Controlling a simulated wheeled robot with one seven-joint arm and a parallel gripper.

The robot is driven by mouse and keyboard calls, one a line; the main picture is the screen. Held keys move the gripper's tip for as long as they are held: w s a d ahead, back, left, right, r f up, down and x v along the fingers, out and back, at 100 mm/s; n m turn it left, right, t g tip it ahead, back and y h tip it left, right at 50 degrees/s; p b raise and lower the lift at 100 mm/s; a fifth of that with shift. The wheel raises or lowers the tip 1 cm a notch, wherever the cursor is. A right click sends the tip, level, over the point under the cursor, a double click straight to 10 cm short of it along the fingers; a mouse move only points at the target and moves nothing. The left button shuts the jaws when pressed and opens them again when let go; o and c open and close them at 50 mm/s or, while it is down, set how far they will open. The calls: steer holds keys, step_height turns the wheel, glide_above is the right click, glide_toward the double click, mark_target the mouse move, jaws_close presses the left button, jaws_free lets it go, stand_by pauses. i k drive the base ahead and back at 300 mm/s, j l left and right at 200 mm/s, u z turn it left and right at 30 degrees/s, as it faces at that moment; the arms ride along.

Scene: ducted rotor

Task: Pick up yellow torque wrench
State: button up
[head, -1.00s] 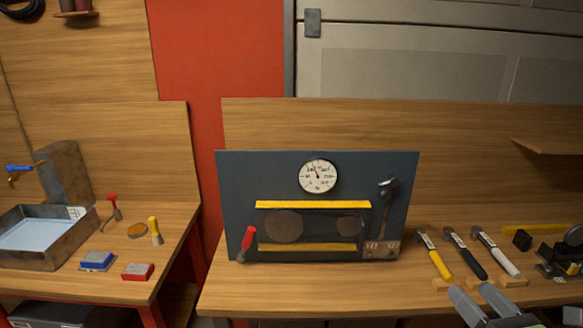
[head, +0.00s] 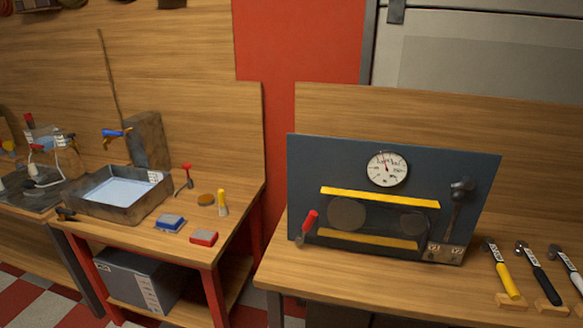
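The yellow-handled torque wrench (head: 507,279) lies on the right-hand workbench, to the right of the dark panel with the gauge. Its dark head points to the back, and its handle end rests on a small wooden block. A black-handled wrench (head: 544,284) lies just to its right, and a white-handled one (head: 573,273) is beyond that, partly cut off by the frame edge. My gripper is not in view now.
The dark gauge panel (head: 300,170) stands on the right bench (head: 330,285). The left bench holds a metal water basin (head: 100,207), blue and red blocks, and small tools. A gap with red wall separates the benches. Checkered floor (head: 30,298) shows at lower left.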

mark_target(487, 242)
steer(key=z, duration=1.35)
steer(key=i+j+u, duration=0.35)
